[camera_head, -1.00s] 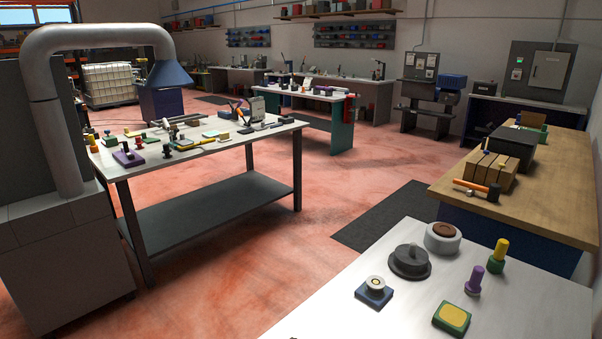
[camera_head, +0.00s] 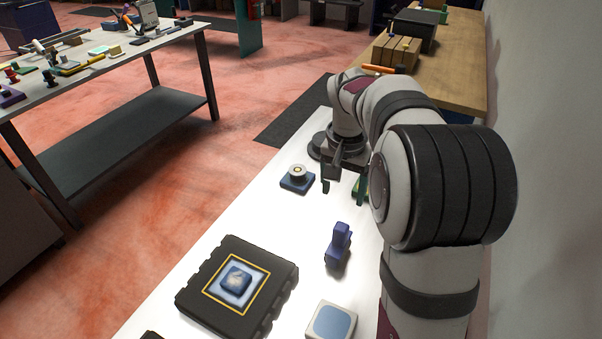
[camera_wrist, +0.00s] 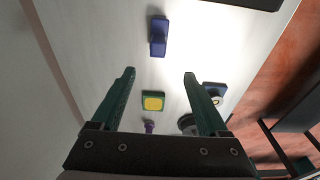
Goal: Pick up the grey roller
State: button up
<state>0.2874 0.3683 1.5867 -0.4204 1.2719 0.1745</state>
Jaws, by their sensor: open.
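I cannot tell for certain which piece is the grey roller. A dark grey round piece (camera_head: 317,149) on the white table is partly hidden behind my arm. In the wrist view, the dark round piece (camera_wrist: 187,122) shows partly beside the right finger. My gripper (camera_head: 344,187) hangs above the table with its jaws apart. In the wrist view nothing sits between the fingertips (camera_wrist: 160,73). A green block with a yellow top (camera_wrist: 153,101) and a purple peg (camera_wrist: 149,126) lie below, between the fingers. In the head view, my gripper and arm hide most of them.
A blue block with a pale round top (camera_head: 297,177) is left of my gripper. A blue-purple part (camera_head: 338,245), a black tray (camera_head: 192,297) and a grey block with a light blue top (camera_head: 331,321) are nearer. A wall (camera_head: 550,170) stands right.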

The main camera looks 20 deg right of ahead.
aim_at(341, 226)
jog(key=f, duration=0.5)
jog(key=d+f, duration=0.1)
jog(key=f, duration=0.9)
jog(key=shift+w+d, duration=0.2)
jog(key=shift+w, duration=0.2)
grip_shut()
